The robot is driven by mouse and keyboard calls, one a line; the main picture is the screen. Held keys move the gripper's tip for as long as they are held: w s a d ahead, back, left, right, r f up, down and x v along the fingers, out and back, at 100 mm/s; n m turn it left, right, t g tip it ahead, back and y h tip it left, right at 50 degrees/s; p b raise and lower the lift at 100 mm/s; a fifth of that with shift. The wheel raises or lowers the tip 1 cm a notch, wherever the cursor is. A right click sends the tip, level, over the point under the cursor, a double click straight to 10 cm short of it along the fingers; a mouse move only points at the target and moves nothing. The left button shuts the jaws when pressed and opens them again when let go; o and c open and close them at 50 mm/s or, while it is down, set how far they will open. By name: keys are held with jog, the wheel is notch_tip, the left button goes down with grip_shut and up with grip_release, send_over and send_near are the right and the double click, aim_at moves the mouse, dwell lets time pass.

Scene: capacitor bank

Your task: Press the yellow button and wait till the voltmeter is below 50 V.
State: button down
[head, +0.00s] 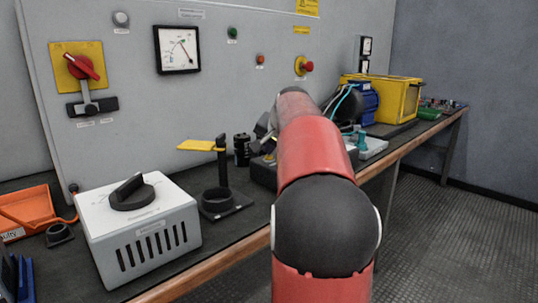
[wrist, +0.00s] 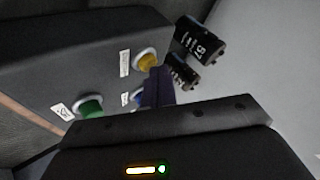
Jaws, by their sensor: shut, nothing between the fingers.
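The yellow button (wrist: 146,61) sits on a dark control box (wrist: 85,65) in the wrist view, with a white label beside it. My gripper (wrist: 158,72) is shut and empty, its fingertips right by the yellow button; I cannot tell whether they touch it. In the head view my gripper (head: 264,133) is mostly behind my red arm, which also hides the buttons. The voltmeter (head: 177,49) is a square white dial in a black frame on the grey panel. Its needle leans up and left from the lower right; the numbers are too small to read.
A green button (wrist: 90,106) and a blue button (wrist: 135,97) share the box. Black capacitors (wrist: 200,42) stand close by. On the bench are a white knobbed box (head: 140,225), a black stand with a yellow arm (head: 217,180) and an orange tray (head: 28,207).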

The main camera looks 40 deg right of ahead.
aim_at(270, 157)
jog(key=shift+f, duration=0.4)
jog(key=shift+r, duration=0.1)
dwell(0.3)
jog(key=shift+r+p, duration=1.1)
jog(key=shift+r, duration=0.25)
notch_tip(270, 157, up, 5)
jog(key=p, duration=0.4)
